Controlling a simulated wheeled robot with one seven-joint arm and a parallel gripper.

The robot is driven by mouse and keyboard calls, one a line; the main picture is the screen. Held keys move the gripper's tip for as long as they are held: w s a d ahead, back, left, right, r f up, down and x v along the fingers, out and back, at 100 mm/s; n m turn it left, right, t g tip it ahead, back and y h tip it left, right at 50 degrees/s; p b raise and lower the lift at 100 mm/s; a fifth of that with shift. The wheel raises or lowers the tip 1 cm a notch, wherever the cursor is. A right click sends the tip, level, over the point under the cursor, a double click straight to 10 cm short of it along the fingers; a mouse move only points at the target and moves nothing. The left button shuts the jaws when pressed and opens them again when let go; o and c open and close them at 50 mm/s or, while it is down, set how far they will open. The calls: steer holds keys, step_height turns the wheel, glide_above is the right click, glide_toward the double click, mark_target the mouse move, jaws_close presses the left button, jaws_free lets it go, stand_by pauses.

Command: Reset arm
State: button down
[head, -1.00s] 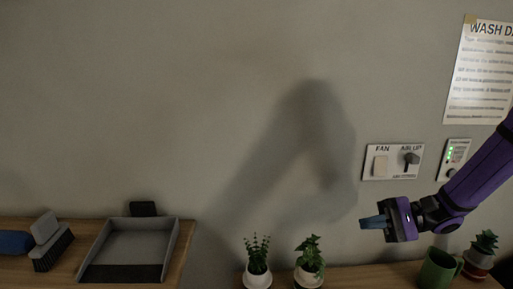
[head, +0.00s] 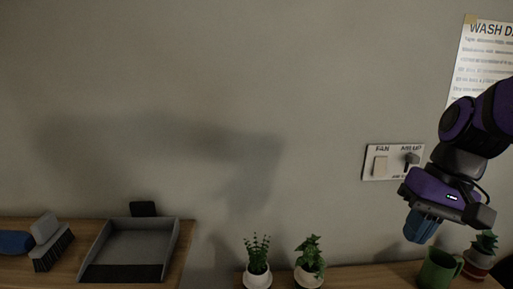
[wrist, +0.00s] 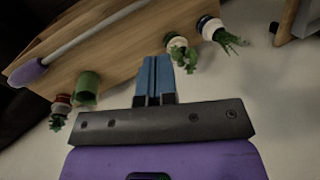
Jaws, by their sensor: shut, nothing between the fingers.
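My gripper (head: 422,228) hangs at the right of the head view, with its blue fingers pointing down. The fingers are together and empty; they also show closed in the wrist view (wrist: 155,80). In the head view the gripper is in front of the wall, just below the switch plate (head: 392,162) with its FAN rocker and a dark lever. My purple arm comes in from the right edge and covers part of the wall and the lower part of the paper notice (head: 487,62).
A green mug (head: 438,270) and a potted plant (head: 480,258) stand below my gripper. Two small white-potted plants (head: 257,270) (head: 308,274) stand left of them. The wall's middle is bare.

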steer(key=s+d+r+n+t+h, duration=0.1)
steer(key=s+d+r+t+h, duration=0.2)
steer(key=r, duration=0.4)
steer(key=s+d+t, duration=0.1)
steer(key=s+t, duration=0.1)
steer(key=shift+s+r+n+t, duration=0.2)
steer(key=shift+r+n+t, duration=0.1)
steer(key=shift+r+t, duration=0.1)
steer(key=shift+d+f, duration=0.1)
steer(key=shift+d, duration=0.05)
